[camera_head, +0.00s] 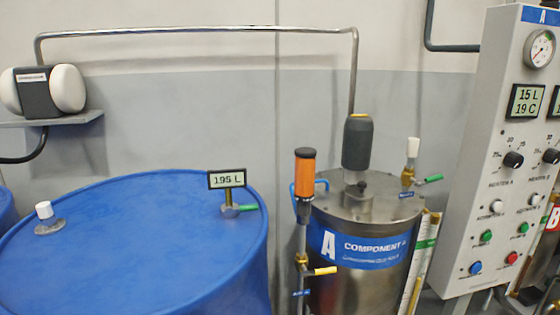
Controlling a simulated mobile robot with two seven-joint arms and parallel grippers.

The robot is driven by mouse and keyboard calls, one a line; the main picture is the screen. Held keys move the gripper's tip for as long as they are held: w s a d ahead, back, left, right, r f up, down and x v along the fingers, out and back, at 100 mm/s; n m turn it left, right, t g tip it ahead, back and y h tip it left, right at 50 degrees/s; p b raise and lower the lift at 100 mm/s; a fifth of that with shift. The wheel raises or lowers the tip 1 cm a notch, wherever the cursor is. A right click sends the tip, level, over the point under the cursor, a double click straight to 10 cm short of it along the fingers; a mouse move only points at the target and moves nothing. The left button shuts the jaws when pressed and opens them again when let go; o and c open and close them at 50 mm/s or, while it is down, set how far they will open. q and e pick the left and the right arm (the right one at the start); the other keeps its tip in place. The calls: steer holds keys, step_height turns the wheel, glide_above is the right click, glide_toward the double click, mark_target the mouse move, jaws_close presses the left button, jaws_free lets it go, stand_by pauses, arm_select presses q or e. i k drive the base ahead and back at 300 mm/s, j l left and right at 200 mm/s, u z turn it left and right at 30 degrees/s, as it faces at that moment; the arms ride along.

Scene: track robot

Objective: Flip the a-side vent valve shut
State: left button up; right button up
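The steel tank (335,288) marked "A COMPONENT A" stands right of centre in the head view. On the right of its lid is a small brass valve (408,182) with a white cap (413,147) above it. Its green lever (429,179) points right and slightly up. A small blue label sits below it, too small to read; this looks like the A-side vent valve. Neither of my grippers is in view.
A blue drum (120,245) fills the left, with a "195 L" display (227,179) and another green lever (244,208). A control panel (490,190) stands at right.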

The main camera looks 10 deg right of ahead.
mark_target(433, 178)
steer(key=i+l, duration=0.1)
steer(key=l, duration=1.15)
steer(key=i, duration=0.05)
